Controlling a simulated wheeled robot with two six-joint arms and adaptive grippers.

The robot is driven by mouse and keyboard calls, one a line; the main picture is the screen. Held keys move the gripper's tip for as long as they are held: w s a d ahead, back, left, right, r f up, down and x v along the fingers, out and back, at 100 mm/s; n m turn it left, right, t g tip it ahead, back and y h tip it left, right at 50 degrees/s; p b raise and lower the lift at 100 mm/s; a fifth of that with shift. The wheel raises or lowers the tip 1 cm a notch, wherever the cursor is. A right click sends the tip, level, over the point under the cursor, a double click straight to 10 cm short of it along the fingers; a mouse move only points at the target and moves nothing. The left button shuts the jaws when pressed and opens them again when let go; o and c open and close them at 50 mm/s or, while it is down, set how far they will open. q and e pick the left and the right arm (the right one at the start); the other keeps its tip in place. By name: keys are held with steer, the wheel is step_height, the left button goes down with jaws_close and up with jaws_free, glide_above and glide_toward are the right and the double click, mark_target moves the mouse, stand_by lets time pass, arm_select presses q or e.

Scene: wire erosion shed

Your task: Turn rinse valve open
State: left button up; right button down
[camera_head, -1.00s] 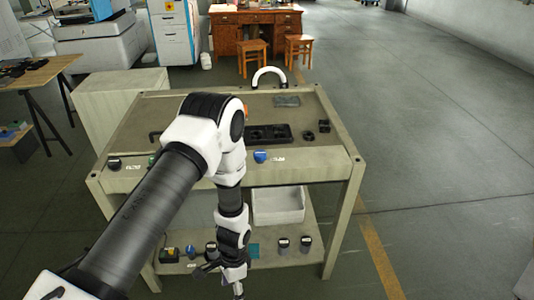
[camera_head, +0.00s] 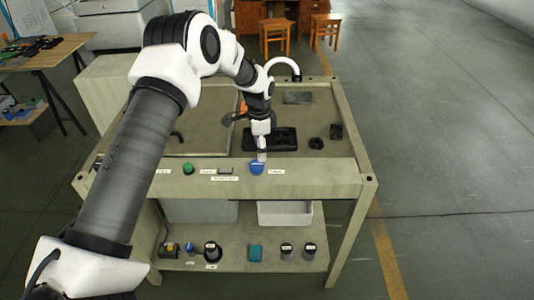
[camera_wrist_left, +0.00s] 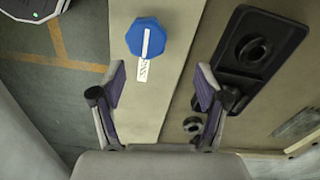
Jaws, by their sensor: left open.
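A blue knob (camera_head: 256,168), the likely rinse valve, sits on the bench's front rail beside a small white label too small to read. In the left wrist view the blue knob (camera_wrist_left: 147,36) shows as many-sided with a white stripe running nearly along the picture's upright. My left gripper (camera_wrist_left: 160,83) is open and empty, with its two fingers spread to either side. The knob lies beyond the fingertips and is not between them. In the head view the left gripper (camera_head: 262,153) hangs just above and behind the knob. My right gripper is in neither view.
A green knob (camera_head: 188,169) is on the same rail to the left. A black tray (camera_head: 270,139) lies behind the rail, with a white curved spout (camera_head: 283,62) farther back. Small containers and a white bin (camera_head: 285,215) stand on the lower shelf.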

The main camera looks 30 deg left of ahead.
mark_target(256, 165)
arm_select(q)
steer(key=s, duration=0.1)
steer(key=s+f, duration=0.1)
steer(key=s, duration=0.1)
steer(key=s+f+p, duration=0.1)
steer(key=shift+s+a+f, duration=0.1)
steer(key=shift+s+f, duration=0.05)
steer(key=shift+s, duration=0.15)
steer(key=w+f, duration=0.3)
steer(key=shift+s+r, duration=0.4)
steer(key=shift+s, duration=0.05)
steer(key=c, duration=0.7)
steer(key=shift+s+r, duration=0.1)
steer(key=shift+s, duration=0.05)
steer(key=c, duration=0.4)
steer(key=shift+c, duration=0.2)
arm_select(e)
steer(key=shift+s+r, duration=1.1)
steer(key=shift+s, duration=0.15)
